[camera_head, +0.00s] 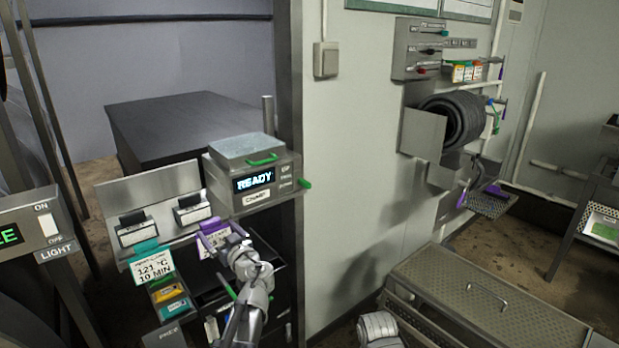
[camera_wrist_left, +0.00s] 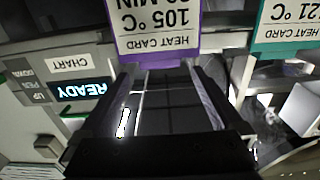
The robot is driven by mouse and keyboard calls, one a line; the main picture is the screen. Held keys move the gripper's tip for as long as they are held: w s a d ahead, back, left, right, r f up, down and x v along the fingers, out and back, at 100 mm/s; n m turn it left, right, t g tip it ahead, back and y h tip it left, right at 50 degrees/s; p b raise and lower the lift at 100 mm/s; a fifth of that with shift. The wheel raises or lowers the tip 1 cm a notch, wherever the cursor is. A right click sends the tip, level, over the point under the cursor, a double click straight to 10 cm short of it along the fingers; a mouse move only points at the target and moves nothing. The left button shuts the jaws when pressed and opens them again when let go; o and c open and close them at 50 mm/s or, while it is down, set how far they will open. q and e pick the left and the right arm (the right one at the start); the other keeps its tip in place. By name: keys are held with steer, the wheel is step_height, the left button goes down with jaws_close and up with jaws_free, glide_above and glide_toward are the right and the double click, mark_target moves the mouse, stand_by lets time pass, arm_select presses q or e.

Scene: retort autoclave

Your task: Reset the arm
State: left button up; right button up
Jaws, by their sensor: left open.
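My left gripper (camera_head: 218,240) is open in front of the card rack, its arm reaching up from below. It also shows in the wrist view (camera_wrist_left: 165,78), with a gap between its two dark fingers. A purple-topped heat card (camera_wrist_left: 158,32) reading 105 °C hangs just beyond the fingertips; in the head view the same card (camera_head: 208,246) is partly hidden by the gripper. I cannot tell whether the fingers touch it. A teal-topped heat card (camera_head: 152,267) reading 121 °C, 10 MIN hangs to its left in the head view. My right gripper does not show.
A control box with a READY display (camera_head: 254,182) stands close above the gripper. A metal rack panel (camera_head: 160,188) with black clips is behind it. A light switch panel (camera_head: 40,225) is at left. A metal step bench (camera_head: 480,300) is at lower right.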

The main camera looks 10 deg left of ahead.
mark_target(210, 222)
arm_select(q)
steer(key=x, duration=0.6)
steer(key=shift+r+p, duration=0.3)
steer(key=shift+p, duration=0.05)
steer(key=shift+s, duration=0.1)
